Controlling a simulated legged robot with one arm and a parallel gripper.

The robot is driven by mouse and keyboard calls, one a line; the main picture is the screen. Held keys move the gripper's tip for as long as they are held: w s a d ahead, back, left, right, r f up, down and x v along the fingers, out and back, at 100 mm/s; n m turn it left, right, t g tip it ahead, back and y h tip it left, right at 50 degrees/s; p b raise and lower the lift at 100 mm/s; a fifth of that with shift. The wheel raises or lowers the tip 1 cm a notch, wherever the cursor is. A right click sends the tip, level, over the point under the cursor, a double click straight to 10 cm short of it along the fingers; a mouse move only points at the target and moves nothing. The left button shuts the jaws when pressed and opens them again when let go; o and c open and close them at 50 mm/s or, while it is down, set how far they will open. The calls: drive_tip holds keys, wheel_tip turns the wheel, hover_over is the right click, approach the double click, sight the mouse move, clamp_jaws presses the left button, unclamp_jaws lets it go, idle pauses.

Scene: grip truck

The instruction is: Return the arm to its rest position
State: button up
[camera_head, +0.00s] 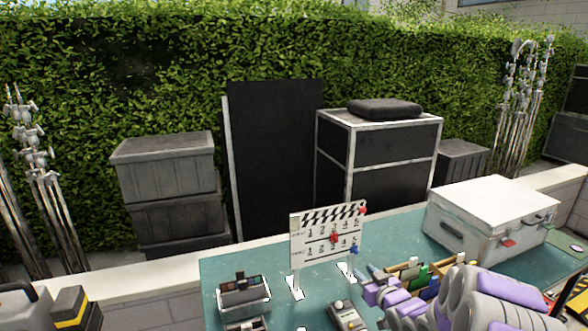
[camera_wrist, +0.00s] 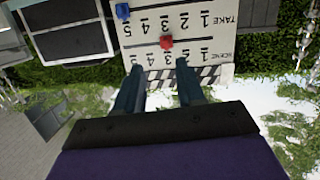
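My arm (camera_head: 480,305), grey and purple, reaches in from the lower right of the head view, low over the green table. My gripper (camera_wrist: 158,68) shows in the wrist view with its two dark fingers apart and nothing visibly held between them. A white clapperboard (camera_head: 312,249) stands upright on the table in the head view. It also shows upside down in the wrist view (camera_wrist: 190,22), just beyond my fingertips. I cannot tell whether they touch it. A red magnet (camera_wrist: 166,42) and a blue magnet (camera_wrist: 122,11) sit on the board.
The green table (camera_head: 390,232) carries a white case (camera_head: 490,215) at right, a small tray (camera_head: 243,296), a handheld device (camera_head: 346,315) and an organizer (camera_head: 410,272) close to my arm. Grey crates (camera_head: 165,190), black cases (camera_head: 380,150) and a hedge stand behind.

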drive_tip(key=s+a+r+m+g+h, duration=0.1)
drive_tip(key=s+g, duration=0.4)
drive_tip(key=s, duration=1.2)
drive_tip(key=s+a+r+m+g+h, duration=0.1)
drive_tip(key=s+a+r+g, duration=0.3)
drive_tip(key=s, duration=1.3)
drive_tip(key=s+a+r+m+g+h, duration=0.1)
drive_tip(key=s+a+r+g, duration=0.2)
drive_tip(key=s+g, duration=0.5)
drive_tip(key=s+a, duration=0.1)
drive_tip(key=s, duration=0.8)
drive_tip(key=shift+a+m+h, duration=0.3)
drive_tip(key=shift+a+h, duration=0.1)
